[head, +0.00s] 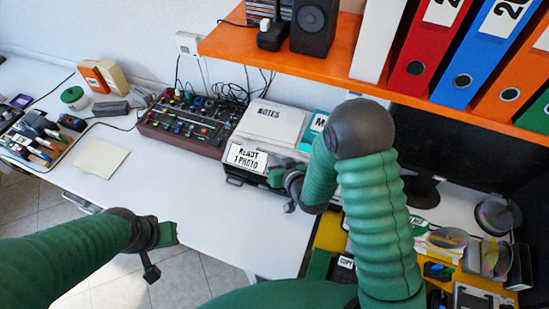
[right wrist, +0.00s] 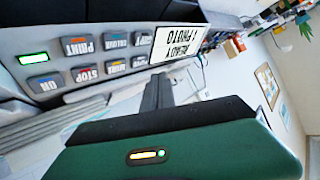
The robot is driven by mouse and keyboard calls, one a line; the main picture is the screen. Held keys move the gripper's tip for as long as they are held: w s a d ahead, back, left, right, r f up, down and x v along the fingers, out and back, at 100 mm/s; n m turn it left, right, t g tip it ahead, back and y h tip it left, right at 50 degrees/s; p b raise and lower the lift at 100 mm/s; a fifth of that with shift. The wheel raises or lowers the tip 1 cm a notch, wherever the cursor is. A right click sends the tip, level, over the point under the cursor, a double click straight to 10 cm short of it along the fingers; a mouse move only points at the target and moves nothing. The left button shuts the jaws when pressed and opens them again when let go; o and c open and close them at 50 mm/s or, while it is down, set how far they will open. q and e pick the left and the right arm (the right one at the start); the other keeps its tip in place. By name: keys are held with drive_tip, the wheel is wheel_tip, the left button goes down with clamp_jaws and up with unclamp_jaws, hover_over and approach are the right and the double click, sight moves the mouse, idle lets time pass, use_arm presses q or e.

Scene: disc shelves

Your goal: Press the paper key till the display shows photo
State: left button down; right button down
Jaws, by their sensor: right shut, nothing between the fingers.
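The display (head: 247,158) on the front of the dark printer reads "READY 1 PHOTO" in the head view. It shows upside down in the right wrist view (right wrist: 178,42). Two rows of grey keys lie beside it there, with the print key (right wrist: 74,45), the stop key (right wrist: 83,73) and the on key (right wrist: 43,83) among them. The small key labels nearest the display are hard to read, so I cannot pick out the paper key. My right gripper (head: 277,178) is shut and empty, close in front of the panel; contact is unclear. My left gripper (head: 168,233) is low at left, away from the printer.
An orange shelf (head: 333,70) with binders hangs above right. The white desk front is clear.

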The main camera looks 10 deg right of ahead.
drive_tip(key=r, duration=0.1)
drive_tip(key=s+a+r+p, duration=0.1)
drive_tip(key=r, duration=0.1)
drive_tip(key=shift+s+p, duration=0.15)
drive_tip(key=shift+p, duration=0.15)
drive_tip(key=shift+f, duration=0.1)
drive_tip(key=shift+d, duration=0.1)
drive_tip(key=s+d+r+g+h, duration=0.1)
drive_tip(key=s+d+g, duration=0.1)
drive_tip(key=s, duration=0.4)
drive_tip(key=s+d+r+g+h, duration=0.1)
drive_tip(key=s+d+r+g, duration=0.1)
drive_tip(key=s, duration=0.5)
drive_tip(key=s+d+r+g+h, duration=0.1)
drive_tip(key=s+d+r+g, duration=0.1)
drive_tip(key=s+d+g, duration=0.2)
drive_tip(key=s+g, duration=0.1)
drive_tip(key=s, duration=0.1)
drive_tip(key=shift+s+r, duration=0.25)
drive_tip(key=shift+s, duration=0.15)
idle(0.8)
